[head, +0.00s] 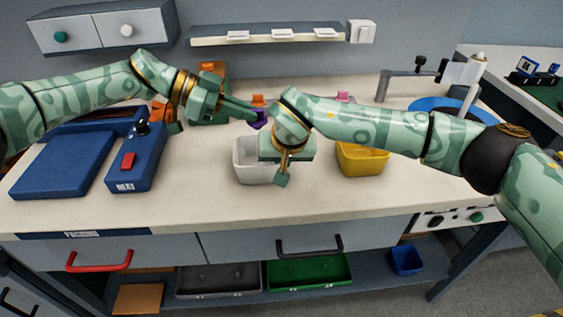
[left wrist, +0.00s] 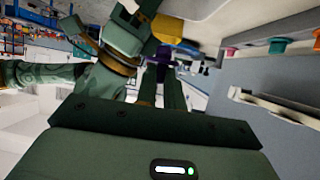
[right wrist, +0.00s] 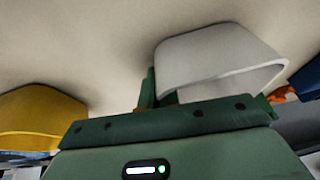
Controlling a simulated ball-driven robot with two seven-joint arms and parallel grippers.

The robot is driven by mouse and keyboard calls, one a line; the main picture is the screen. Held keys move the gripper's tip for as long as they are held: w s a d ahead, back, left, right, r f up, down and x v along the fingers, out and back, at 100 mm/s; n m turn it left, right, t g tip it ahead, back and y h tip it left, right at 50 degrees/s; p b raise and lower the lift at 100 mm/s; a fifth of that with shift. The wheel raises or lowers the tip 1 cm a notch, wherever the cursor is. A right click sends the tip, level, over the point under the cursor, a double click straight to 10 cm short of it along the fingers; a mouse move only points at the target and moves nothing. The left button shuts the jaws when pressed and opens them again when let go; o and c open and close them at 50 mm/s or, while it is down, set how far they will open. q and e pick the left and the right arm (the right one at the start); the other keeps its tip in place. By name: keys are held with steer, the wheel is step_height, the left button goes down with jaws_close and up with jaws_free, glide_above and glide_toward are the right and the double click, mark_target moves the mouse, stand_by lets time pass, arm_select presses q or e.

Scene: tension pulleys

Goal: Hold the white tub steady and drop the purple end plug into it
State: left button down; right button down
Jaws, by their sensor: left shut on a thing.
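The purple end plug (head: 259,120) is between the fingertips of my left gripper (head: 250,114), held above the back of the white tub (head: 250,173). The plug also shows at the fingertips in the left wrist view (left wrist: 163,55). The white tub stands upright on the bench, its right side partly hidden by my right arm. My right gripper (head: 282,179) points down at the tub's right side. In the right wrist view the white tub (right wrist: 215,60) is right in front of the fingers (right wrist: 158,88). Whether they grip its wall is unclear.
A yellow tub (head: 361,160) stands to the right of the white one. A blue box with a red button (head: 130,172) and a blue case (head: 62,166) lie at the left. An orange piece (head: 258,100) and a pink piece (head: 342,97) are farther back. The front bench strip is clear.

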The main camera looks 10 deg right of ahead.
arm_select(q)
steer(key=shift+f, duration=1.2)
steer(key=c, duration=1.4)
jaws_free()
steer(key=shift+c, duration=0.2)
steer(key=v, duration=1.2)
steer(key=shift+w, duration=0.1)
arm_select(e)
steer(key=c, duration=1.6)
jaws_free()
steer(key=shift+o, duration=0.2)
